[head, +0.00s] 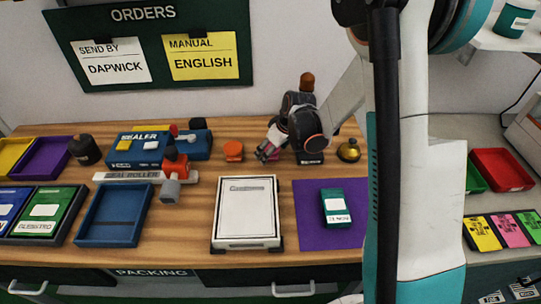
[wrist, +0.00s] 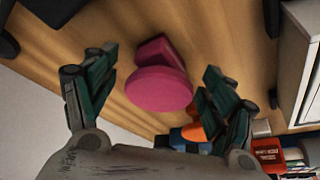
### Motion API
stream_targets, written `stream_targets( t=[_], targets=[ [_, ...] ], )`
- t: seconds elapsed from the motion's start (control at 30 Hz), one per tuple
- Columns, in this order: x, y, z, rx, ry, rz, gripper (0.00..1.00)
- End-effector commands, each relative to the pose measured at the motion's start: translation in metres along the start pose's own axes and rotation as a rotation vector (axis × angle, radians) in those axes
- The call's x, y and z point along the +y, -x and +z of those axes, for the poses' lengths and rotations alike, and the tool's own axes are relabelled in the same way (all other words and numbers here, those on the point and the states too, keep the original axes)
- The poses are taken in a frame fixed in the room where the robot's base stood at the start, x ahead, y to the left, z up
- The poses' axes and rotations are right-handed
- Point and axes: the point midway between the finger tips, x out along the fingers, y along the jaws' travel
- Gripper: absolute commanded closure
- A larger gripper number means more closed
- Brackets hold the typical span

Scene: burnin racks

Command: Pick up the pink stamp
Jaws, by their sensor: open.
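The pink stamp (wrist: 158,85) shows in the middle of the wrist view, with a round pink top and a blocky pink part behind it on the wooden table. My gripper (wrist: 157,68) is open, with one green-and-black finger on each side of the stamp and visible gaps between. In the head view my gripper (head: 268,150) is low over the back of the table. A little pink shows at its fingers there, and most of the stamp is hidden.
An orange round-topped object (head: 233,150) stands just left of my gripper.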

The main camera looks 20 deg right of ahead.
Motion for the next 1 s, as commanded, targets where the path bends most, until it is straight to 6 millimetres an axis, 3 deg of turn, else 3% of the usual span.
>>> stream_targets(
  t=[0.1, 0.33, 0.53, 0.57, 1.0],
  targets=[
    [-0.0005, -0.014, 0.0005, 0.0, 0.0, 0.0, 0.23],
    [-0.0005, -0.0134, -0.0001, 0.0, 0.0, 0.0, 0.26],
    [-0.0006, -0.0133, -0.0001, 0.0, 0.0, 0.0, 0.71],
    [-0.0006, -0.0134, -0.0001, 0.0, 0.0, 0.0, 0.73],
    [-0.0006, -0.0098, -0.0017, 0.0, 0.0, 0.0, 0.73]
  ],
)
